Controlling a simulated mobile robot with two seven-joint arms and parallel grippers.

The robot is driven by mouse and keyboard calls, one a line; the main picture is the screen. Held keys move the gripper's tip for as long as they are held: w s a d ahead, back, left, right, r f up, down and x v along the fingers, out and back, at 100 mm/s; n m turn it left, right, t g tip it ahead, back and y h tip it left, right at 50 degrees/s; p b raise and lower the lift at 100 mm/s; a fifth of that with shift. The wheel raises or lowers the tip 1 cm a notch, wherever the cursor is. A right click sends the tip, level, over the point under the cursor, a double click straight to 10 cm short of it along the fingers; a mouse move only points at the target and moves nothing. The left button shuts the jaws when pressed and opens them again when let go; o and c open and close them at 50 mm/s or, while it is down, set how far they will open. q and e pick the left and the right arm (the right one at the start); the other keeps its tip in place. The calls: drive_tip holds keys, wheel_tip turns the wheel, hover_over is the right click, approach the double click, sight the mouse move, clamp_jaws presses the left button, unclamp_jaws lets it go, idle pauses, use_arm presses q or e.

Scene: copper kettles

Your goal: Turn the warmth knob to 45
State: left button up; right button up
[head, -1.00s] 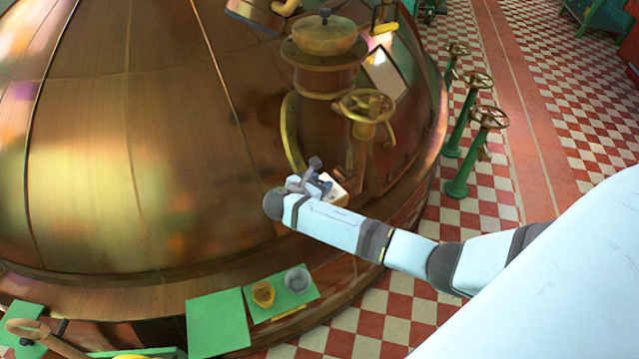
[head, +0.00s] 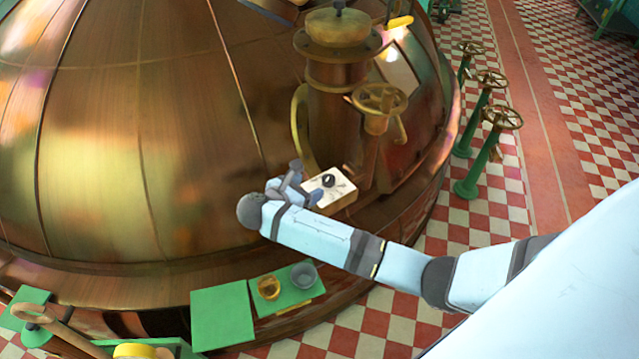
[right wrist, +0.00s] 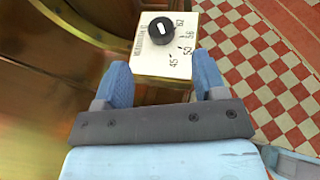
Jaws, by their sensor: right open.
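The warmth knob (head: 328,181) is a round black knob with a white mark, on a pale box (head: 342,197) on the copper kettle's ledge. In the right wrist view the knob (right wrist: 161,30) sits at the top middle of the box (right wrist: 150,66), with 45, 50, 56 and 62 printed around it. Which number the mark points to is unclear. My right gripper (right wrist: 160,64) is open, its two blue fingers apart and empty, short of the knob. In the head view the right gripper (head: 306,183) is just left of the knob. My left gripper is not in view.
A brass handwheel (head: 380,98) and a capped copper neck (head: 336,62) rise behind the box. The curved copper dome (head: 130,130) lies to the left. A green tray (head: 292,303) with two small cups is in front. Green valve stands (head: 480,150) are on the right.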

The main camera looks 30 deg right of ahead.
drive_tip(key=v, duration=0.3)
drive_tip(key=shift+s+a+r, duration=0.1)
drive_tip(key=shift+a+r, duration=0.05)
drive_tip(key=shift+a, duration=0.15)
drive_tip(key=s+a+f+m+t+y, duration=0.1)
drive_tip(key=s+a+f+m+y, duration=0.15)
drive_tip(key=s+f+y, duration=0.45)
drive_tip(key=s+a+f+m+t+y, duration=0.25)
drive_tip(key=s+f, duration=0.25)
drive_tip(key=f, duration=0.3)
drive_tip(key=s+r+m+t+y, duration=0.2)
drive_tip(key=s+m+y, duration=0.4)
drive_tip(key=s+m, duration=0.5)
drive_tip(key=shift+s+d+r+m+t, duration=0.3)
drive_tip(key=shift+m+t, duration=0.45)
drive_tip(key=shift+m, duration=0.35)
